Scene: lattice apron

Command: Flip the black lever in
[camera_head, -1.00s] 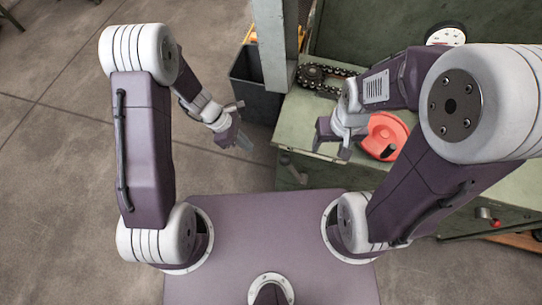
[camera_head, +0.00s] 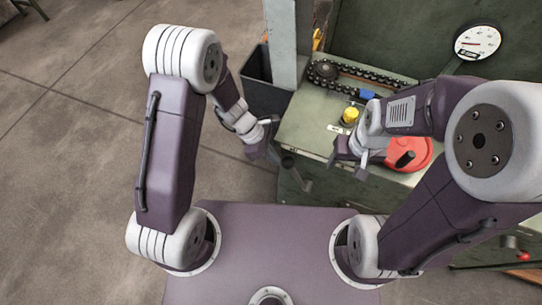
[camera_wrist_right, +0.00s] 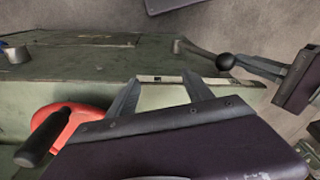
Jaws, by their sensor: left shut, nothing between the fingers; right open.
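A lever with a black ball knob (camera_wrist_right: 226,62) and a grey metal rod projects from the side of the green bench. In the head view the lever (camera_head: 304,183) shows small at the bench's near left corner. My left gripper (camera_head: 277,155) is shut and empty, with its fingertips at the knob; I cannot tell whether they touch it. The left gripper also shows at the right of the right wrist view (camera_wrist_right: 258,66). My right gripper (camera_head: 347,167) is open and empty over the front of the bench, left of the red wheel. Its two fingers show in the right wrist view (camera_wrist_right: 163,92).
The red wheel with a black handle (camera_head: 420,150) lies by my right gripper. A chain (camera_head: 350,78), a yellow knob (camera_head: 350,115) and a white dial (camera_head: 478,42) are further back. A grey post (camera_head: 283,45) and a dark bin (camera_head: 262,85) stand left of the bench.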

